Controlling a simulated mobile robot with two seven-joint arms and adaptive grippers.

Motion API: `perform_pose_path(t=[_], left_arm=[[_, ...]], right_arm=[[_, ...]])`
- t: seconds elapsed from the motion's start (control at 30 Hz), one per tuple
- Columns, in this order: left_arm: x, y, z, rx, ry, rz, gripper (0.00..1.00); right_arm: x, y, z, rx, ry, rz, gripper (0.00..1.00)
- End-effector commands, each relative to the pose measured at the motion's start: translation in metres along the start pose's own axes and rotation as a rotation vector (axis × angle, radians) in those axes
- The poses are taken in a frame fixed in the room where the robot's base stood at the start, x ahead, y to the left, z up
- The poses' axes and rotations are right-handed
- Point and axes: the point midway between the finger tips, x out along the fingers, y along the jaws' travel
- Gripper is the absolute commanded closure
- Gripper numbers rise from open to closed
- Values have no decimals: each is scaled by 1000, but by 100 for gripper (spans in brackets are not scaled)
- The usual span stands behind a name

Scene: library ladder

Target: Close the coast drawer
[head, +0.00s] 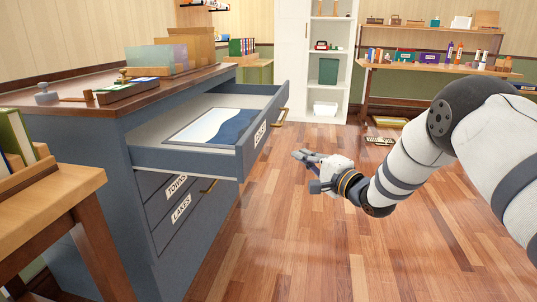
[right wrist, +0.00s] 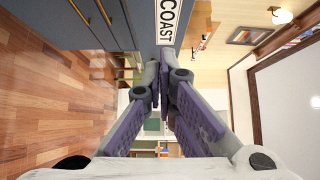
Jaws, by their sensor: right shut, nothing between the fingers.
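The coast drawer (head: 185,158) is the top drawer of the blue-grey cabinet (head: 140,150) and stands pulled far out, with a blue and white map sheet (head: 212,127) inside. Its front bears a white label (head: 260,133), which reads COAST in the right wrist view (right wrist: 171,20), and a brass handle (head: 281,115). My right gripper (head: 298,155) is shut and empty, out over the floor to the right of the drawer front. In the right wrist view its fingertips (right wrist: 166,53) are just below the label; I cannot tell whether they touch. My left gripper is not in view.
The drawers labelled TOWNS (head: 176,185) and LAKES (head: 181,209) below are shut. A wooden table (head: 75,195) stands at the near left. A white shelf unit (head: 328,60) and a wooden shelf (head: 440,70) are at the back. The wooden floor between is mostly clear.

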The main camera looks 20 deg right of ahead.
Motion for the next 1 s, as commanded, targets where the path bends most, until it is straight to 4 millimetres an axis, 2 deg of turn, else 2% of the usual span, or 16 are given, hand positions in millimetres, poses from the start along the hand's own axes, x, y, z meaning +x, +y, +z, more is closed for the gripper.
perform_pose_path(t=[0.4, 0.6, 1.0], left_arm=[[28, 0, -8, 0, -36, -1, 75], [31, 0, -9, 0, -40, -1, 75], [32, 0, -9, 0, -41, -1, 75]], right_arm=[[89, 8, 5, -1, -3, 7, 100], [108, 4, 25, -1, -1, 6, 100], [113, 2, 30, 1, 1, 4, 100]])
